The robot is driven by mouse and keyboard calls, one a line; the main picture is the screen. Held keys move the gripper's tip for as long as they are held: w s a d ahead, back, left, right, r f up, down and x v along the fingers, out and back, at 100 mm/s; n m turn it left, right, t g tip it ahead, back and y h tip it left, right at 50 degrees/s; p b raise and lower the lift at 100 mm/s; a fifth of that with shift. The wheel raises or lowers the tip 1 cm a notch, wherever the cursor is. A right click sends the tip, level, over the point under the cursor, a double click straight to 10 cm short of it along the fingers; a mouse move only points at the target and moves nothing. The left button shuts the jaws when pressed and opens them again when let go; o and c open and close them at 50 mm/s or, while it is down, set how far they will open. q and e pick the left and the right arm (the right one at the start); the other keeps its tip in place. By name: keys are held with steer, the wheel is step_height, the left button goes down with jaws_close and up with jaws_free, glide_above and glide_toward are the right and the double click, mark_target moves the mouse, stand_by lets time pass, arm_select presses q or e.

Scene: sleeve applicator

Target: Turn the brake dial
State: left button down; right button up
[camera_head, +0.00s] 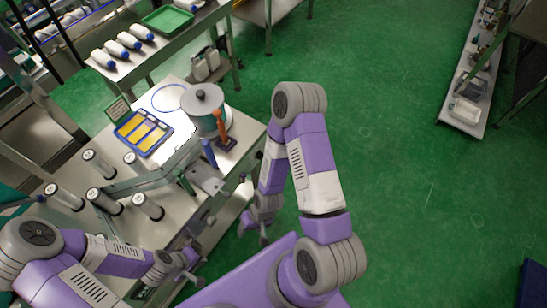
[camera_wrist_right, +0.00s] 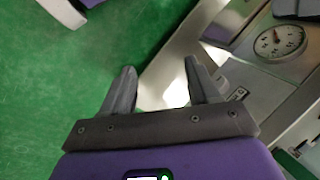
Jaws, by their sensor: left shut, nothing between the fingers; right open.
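A round pale dial (camera_wrist_right: 279,41) with marks around its rim and a small dark pointer is set in a grey metal panel, at the upper right of the right wrist view. I take it for the brake dial; I cannot make it out in the head view. My right gripper (camera_wrist_right: 160,67) is open and empty, apart from the dial, which lies to the right of its fingers. In the head view, my right gripper (camera_head: 254,229) hangs beside the machine's right edge. My left gripper (camera_head: 190,268) is shut and empty near the machine's front edge.
The bench (camera_head: 250,133) carries a lidded grey pot (camera_head: 203,103), a blue tray (camera_head: 143,133) with yellow pieces, and several upright rollers at left. A table with bottles and a green tray (camera_head: 167,19) stands behind. Green floor (camera_head: 400,170) is clear at right.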

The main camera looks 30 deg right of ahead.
step_height(320, 180, down, 3)
steer(key=s+d+m+g+b, duration=0.1)
steer(key=s+m+b, duration=0.1)
steer(key=m+t+y+b, duration=0.3)
steer(key=m+t+b, duration=0.7)
steer(key=m+t, duration=0.75)
glide_toward(262, 157)
steer(key=w, duration=0.1)
steer(key=b+x, duration=0.1)
steer(key=x, duration=0.6)
steer(key=shift+a+b, duration=0.2)
steer(key=shift+b, duration=0.1)
steer(key=shift+c, duration=0.4)
steer(key=c, duration=1)
